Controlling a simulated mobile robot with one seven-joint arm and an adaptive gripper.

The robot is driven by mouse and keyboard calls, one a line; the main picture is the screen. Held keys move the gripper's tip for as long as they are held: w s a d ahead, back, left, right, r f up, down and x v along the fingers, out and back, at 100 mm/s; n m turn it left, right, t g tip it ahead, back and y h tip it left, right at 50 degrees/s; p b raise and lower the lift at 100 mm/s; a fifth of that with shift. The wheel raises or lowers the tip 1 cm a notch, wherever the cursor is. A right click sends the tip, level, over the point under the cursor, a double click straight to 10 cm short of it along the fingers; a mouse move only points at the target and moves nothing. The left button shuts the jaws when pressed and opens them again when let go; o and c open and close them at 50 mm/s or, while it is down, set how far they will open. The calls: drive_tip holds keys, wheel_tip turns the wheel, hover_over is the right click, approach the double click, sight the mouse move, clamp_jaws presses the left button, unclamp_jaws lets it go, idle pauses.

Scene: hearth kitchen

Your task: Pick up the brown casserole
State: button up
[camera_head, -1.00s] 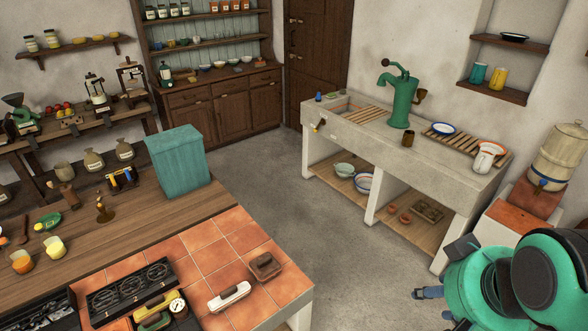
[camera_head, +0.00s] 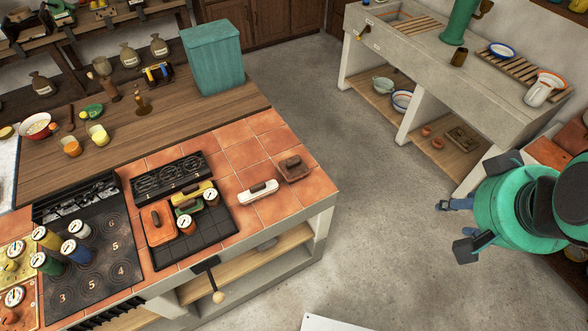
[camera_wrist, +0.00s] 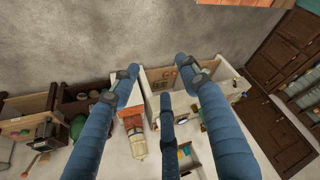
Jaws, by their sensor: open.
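The brown casserole (camera_head: 292,168), a small rectangular lidded dish, sits on the orange-tiled counter (camera_head: 262,122) near its right edge in the head view. A white casserole (camera_head: 258,192) stands just to its left, a small gap apart. My gripper (camera_head: 450,226) is at the right of the head view, over the floor and well apart from the counter. In the wrist view my gripper (camera_wrist: 160,70) has its blue fingers spread with nothing between them. The brown casserole does not show clearly in the wrist view.
Yellow, green and orange lidded dishes (camera_head: 161,222) and small gauges crowd a black tray left of the white casserole. A teal box (camera_head: 213,57) stands on the wooden counter. A stone sink unit (camera_head: 455,95) stands at the back right. Open floor (camera_head: 345,215) lies between counter and arm.

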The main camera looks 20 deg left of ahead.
idle(0.3)
drive_tip(key=w+a+r+m+g+p, duration=0.15)
drive_tip(key=w+a, duration=0.45)
drive_tip(key=w, duration=0.7)
drive_tip(key=m+g+p, duration=0.4)
drive_tip(key=m, duration=0.4)
hover_over(294, 161)
wheel_tip(294, 161, down, 30)
drive_tip(key=shift+s+f, duration=0.1)
drive_tip(key=shift+f, duration=0.05)
wheel_tip(294, 161, down, 8)
drive_tip(key=shift+f, duration=0.25)
